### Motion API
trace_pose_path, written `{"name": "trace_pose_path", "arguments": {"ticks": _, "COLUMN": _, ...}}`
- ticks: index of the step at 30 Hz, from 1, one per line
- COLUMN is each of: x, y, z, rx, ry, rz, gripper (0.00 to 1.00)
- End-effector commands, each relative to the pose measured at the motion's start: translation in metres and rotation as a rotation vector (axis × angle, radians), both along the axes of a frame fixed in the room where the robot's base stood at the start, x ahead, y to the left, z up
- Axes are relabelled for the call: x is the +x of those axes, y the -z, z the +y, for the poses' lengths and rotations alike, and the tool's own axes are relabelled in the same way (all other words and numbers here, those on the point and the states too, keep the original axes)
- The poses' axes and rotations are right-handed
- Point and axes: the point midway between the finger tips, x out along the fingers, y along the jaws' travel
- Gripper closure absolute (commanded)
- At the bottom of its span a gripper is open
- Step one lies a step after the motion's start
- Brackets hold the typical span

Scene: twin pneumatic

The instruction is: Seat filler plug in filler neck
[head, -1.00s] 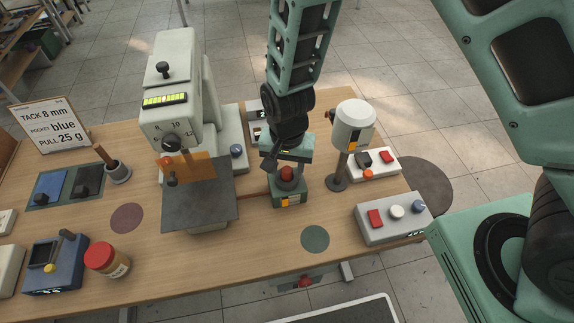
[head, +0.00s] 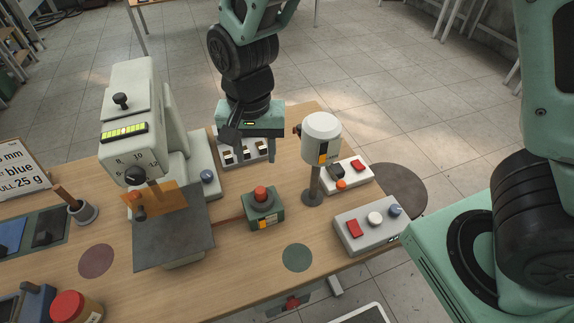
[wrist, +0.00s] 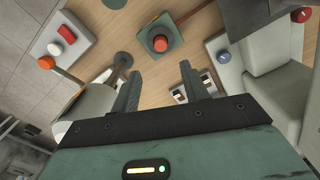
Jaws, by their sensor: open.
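No part is labelled filler plug or filler neck. A red round knob (head: 261,193) sits upright in a dark collar (head: 263,204) on a small green block (head: 267,217); I take these for the plug and neck, but cannot be sure. They also show in the wrist view, the red knob (wrist: 160,43) beyond my fingertips. My gripper (head: 256,150) is up and behind the green block, apart from the knob. In the wrist view its two fingers (wrist: 160,72) stand wide apart with nothing between them. How deep the knob sits cannot be told.
A white tank on a post (head: 321,138) stands close right of my gripper. A switch panel (head: 246,150) lies beneath it. A tall pale machine (head: 128,110) with a dark plate (head: 172,235) is left. Grey button box (head: 366,229) is right. Wood around the green disc (head: 297,258) is clear.

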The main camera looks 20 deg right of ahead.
Motion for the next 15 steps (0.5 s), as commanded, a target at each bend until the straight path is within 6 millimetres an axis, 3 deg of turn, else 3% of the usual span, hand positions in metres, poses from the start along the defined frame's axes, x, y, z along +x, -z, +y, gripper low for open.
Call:
{"name": "trace_pose_path", "arguments": {"ticks": 5, "x": -0.042, "y": -0.033, "z": -0.003, "rx": 0.067, "ry": -0.225, "rz": 0.025, "gripper": 0.55}}
{"name": "trace_pose_path", "arguments": {"ticks": 9, "x": -0.095, "y": -0.066, "z": -0.015, "rx": 0.107, "ry": -0.548, "rz": 0.012, "gripper": 0.55}}
{"name": "trace_pose_path", "arguments": {"ticks": 15, "x": -0.150, "y": -0.086, "z": -0.040, "rx": 0.073, "ry": -0.919, "rz": -0.025, "gripper": 0.55}}
